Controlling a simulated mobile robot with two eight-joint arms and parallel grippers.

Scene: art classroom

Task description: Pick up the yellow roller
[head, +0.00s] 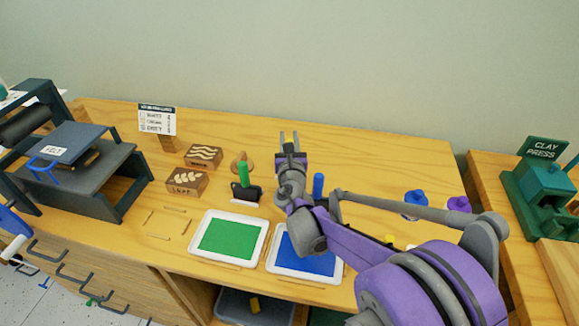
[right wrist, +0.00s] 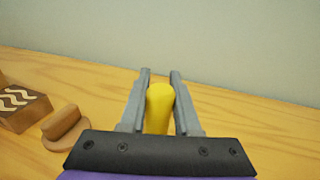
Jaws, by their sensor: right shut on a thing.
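In the right wrist view a yellow rounded handle (right wrist: 160,104), which looks like that of the yellow roller, stands between the two grey fingers of my right gripper (right wrist: 160,82). The fingers are shut on it. The lower part of the roller is hidden behind the dark gripper body. In the head view my right gripper (head: 289,138) is over the back middle of the wooden table, and the roller is hidden there by the gripper and arm. My left gripper is not in view.
Green (head: 243,176) and blue (head: 318,184) roller handles stand nearby. A green paint tray (head: 262,224) and a blue one (head: 276,268) lie in front. Carved blocks (head: 204,155) and a dark press (head: 95,190) are left. A clay press (head: 545,185) is right. The back right tabletop is free.

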